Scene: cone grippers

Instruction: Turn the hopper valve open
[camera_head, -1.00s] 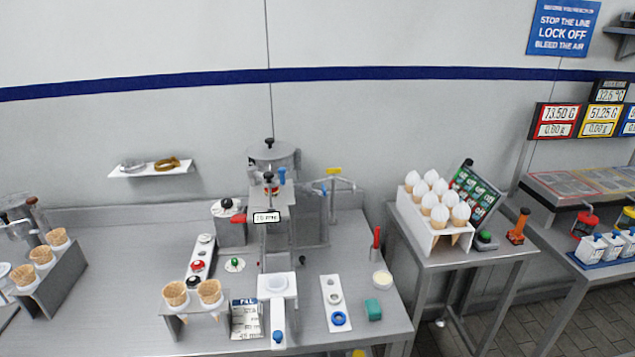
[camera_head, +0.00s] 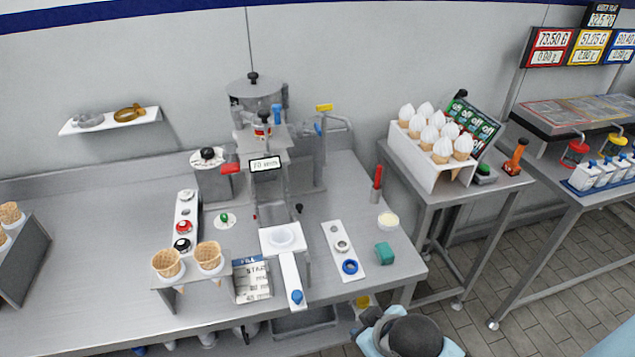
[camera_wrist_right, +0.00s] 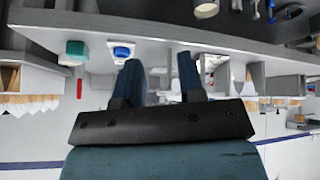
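A steel hopper (camera_head: 252,88) with a black-knobbed lid stands on top of the filling machine at the middle of the bench. Below it are a blue handle (camera_head: 277,113) and a red handle (camera_head: 231,168). A yellow handle (camera_head: 324,107) sits on the pipe to its right. I cannot tell for certain which of these is the hopper valve. My right gripper (camera_wrist_right: 160,72) shows in the right wrist view with its two dark fingers apart and nothing between them. It is clear of the hopper. My left gripper is in no view.
In front of the machine are two cones in a holder (camera_head: 190,283), a white strip with rings (camera_head: 343,250) and a green block (camera_head: 384,253). A red-handled tool (camera_head: 377,183) stands at the right. A filled cone rack (camera_head: 426,165) stands on the side table.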

